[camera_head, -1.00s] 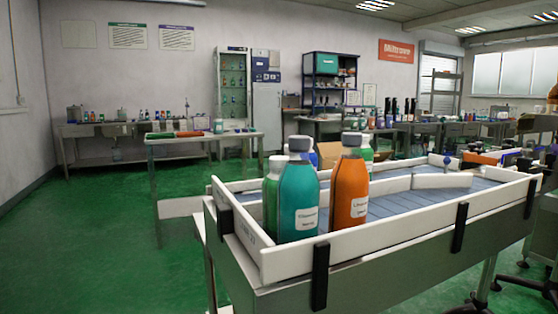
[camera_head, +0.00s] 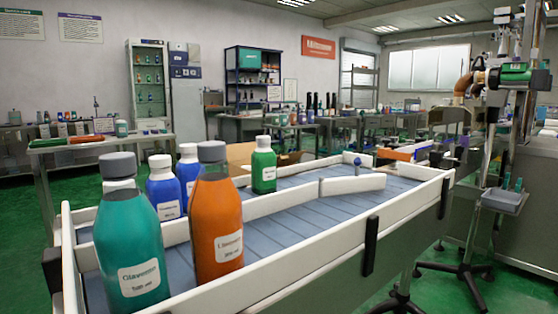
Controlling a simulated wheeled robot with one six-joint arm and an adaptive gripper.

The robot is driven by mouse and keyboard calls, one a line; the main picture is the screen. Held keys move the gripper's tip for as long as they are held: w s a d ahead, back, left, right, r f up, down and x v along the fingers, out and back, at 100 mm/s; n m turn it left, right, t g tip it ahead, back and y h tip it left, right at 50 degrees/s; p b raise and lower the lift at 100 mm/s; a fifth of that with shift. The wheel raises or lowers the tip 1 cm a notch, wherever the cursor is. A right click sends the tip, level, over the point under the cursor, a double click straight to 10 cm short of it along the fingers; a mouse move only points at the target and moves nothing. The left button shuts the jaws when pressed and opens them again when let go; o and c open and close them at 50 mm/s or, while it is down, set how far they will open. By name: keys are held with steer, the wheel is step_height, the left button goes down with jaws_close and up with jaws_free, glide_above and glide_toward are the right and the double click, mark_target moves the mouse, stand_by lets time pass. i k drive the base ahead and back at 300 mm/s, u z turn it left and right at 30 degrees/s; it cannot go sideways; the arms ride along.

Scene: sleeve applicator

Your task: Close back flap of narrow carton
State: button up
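My gripper is not in view. A tan cardboard shape (camera_head: 238,153), perhaps an open carton, shows behind the conveyor. The bottles in front hide part of it. I cannot tell whether it is the narrow carton, and I cannot make out its back flap.
A conveyor (camera_head: 330,207) with white side rails fills the foreground. On it stand a teal bottle (camera_head: 127,240), an orange bottle (camera_head: 215,215), blue bottles (camera_head: 163,190) and a green bottle (camera_head: 264,168). A stand with a machine head (camera_head: 500,75) is at the right. Green floor (camera_head: 25,225) is open at left.

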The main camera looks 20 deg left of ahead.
mark_target(284, 159)
steer(key=u, duration=0.35)
steer(key=k, duration=1.25)
steer(key=z, duration=0.9)
steer(key=i, duration=1)
steer(key=u, duration=0.6)
steer(key=i, duration=0.8)
steer(key=u, duration=1.05)
steer(key=i, duration=0.25)
steer(key=u, duration=0.15)
